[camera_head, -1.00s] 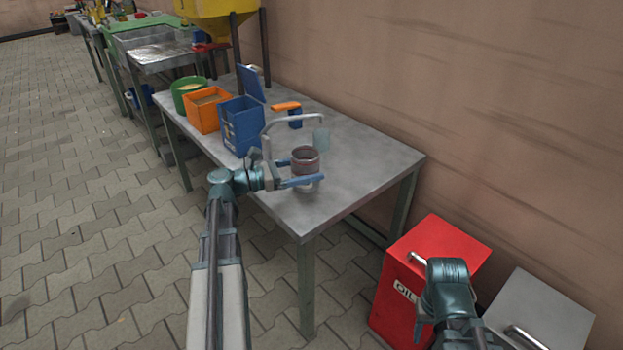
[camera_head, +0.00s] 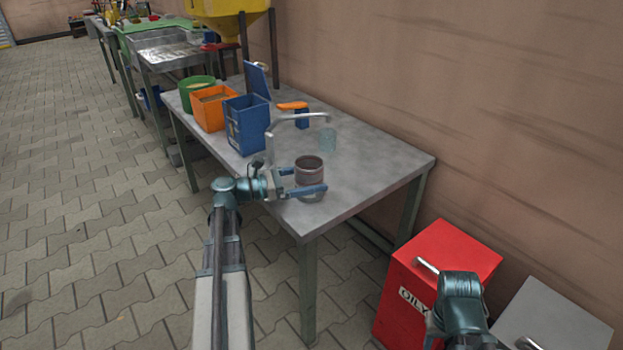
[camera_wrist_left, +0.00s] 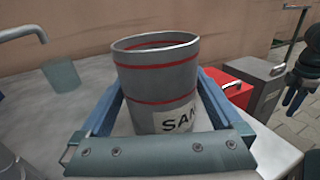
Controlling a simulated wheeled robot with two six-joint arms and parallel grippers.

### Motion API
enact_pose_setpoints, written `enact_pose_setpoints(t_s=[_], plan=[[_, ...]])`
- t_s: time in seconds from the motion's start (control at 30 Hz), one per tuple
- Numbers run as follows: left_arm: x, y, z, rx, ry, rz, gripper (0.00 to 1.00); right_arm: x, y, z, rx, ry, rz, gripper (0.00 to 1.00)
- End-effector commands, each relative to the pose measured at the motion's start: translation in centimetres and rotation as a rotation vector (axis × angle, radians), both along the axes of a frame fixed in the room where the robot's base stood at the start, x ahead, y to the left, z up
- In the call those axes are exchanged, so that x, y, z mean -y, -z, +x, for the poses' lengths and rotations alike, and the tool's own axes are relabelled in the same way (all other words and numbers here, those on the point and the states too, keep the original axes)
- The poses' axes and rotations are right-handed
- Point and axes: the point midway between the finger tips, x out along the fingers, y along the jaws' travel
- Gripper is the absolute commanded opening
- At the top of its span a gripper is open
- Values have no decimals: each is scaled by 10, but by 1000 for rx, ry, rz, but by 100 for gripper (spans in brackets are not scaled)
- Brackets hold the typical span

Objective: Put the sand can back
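The sand can (camera_head: 309,172) is a grey cylinder with red bands and an open top. It stands upright over the near end of the metal table (camera_head: 372,165). In the left wrist view the can (camera_wrist_left: 157,85) shows a label reading "SAN". My left gripper (camera_head: 306,191) has its blue fingers on both sides of the can and appears shut on it. I cannot tell whether the can's base touches the table. My right gripper (camera_wrist_left: 293,97) shows small and dark at the right of the left wrist view, and its opening is unclear.
A curved pipe (camera_head: 298,117) arches over a translucent cylinder (camera_head: 328,139) beside the can. A blue bin (camera_head: 247,126), orange bin (camera_head: 212,112) and green tub (camera_head: 197,97) stand farther along the table. A red oily-waste bin (camera_head: 440,262) stands on the floor at right. The table's right part is clear.

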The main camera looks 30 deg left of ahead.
Motion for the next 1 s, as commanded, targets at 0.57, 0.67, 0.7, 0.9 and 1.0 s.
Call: enact_pose_setpoints(t_s=[0.57,0.67,0.7,0.9,1.0], plan=[[-56,-3,-55,0,-5,0,100,0,-3,0,0,-1,0,50],[-68,-3,-67,0,-4,0,100,0,-3,0,0,-1,0,50],[-71,-3,-71,0,-3,0,100,0,-3,0,0,-1,0,50],[-83,-3,-83,0,-1,0,100,0,-3,0,0,-1,0,50],[-85,-3,-85,0,0,0,100,0,-3,0,0,-1,0,50]])
